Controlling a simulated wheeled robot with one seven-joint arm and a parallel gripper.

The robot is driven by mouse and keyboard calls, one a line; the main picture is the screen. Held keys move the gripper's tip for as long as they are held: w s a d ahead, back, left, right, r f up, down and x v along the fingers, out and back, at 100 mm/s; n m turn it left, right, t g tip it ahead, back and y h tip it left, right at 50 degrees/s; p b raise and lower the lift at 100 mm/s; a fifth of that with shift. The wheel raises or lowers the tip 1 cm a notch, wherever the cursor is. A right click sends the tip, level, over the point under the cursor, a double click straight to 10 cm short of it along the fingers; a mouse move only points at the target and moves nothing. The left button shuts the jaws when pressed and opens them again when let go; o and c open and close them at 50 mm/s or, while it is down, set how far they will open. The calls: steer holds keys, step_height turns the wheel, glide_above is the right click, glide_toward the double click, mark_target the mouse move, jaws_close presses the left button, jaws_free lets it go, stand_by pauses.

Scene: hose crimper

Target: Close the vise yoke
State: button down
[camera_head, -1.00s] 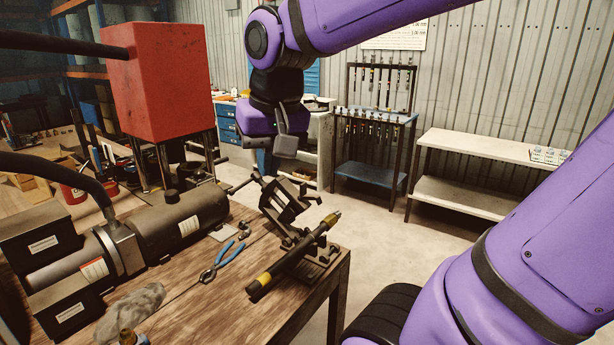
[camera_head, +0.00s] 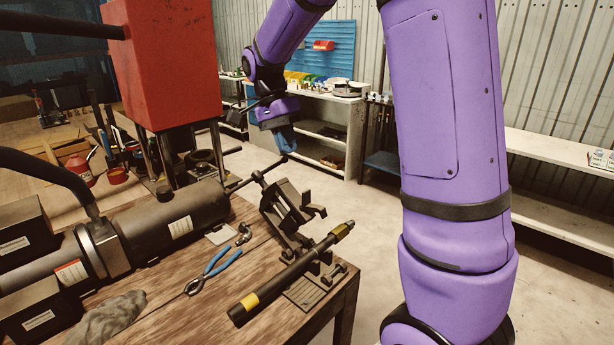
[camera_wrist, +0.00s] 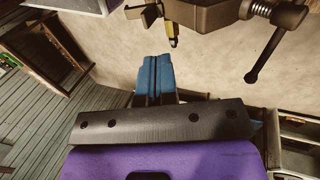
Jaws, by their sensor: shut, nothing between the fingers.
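The vise stands on the right corner of the wooden workbench. Its dark yoke (camera_head: 287,203) is tilted up and back to the left, swung open from the base (camera_head: 308,291). A dark pipe (camera_head: 285,278) with yellow bands lies across the vise base, beside the yoke. My gripper (camera_head: 287,146) is above and beyond the yoke, apart from it. Its blue fingers are together and empty, as the wrist view (camera_wrist: 155,75) shows. In the wrist view part of the vise (camera_wrist: 215,12) with its screw handle (camera_wrist: 268,55) is at the top, and the pipe's brass end (camera_wrist: 173,35) shows just beyond the fingertips.
Blue-handled pliers (camera_head: 215,268), a grey rag (camera_head: 108,318) and a big dark cylinder machine (camera_head: 180,218) are on the bench left of the vise. A red box (camera_head: 160,65) stands behind. Shelves (camera_head: 325,130) line the wall. Open floor lies beyond the bench's right edge.

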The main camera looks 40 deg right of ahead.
mark_target(300, 201)
steer(key=x, duration=1)
stand_by(0.3)
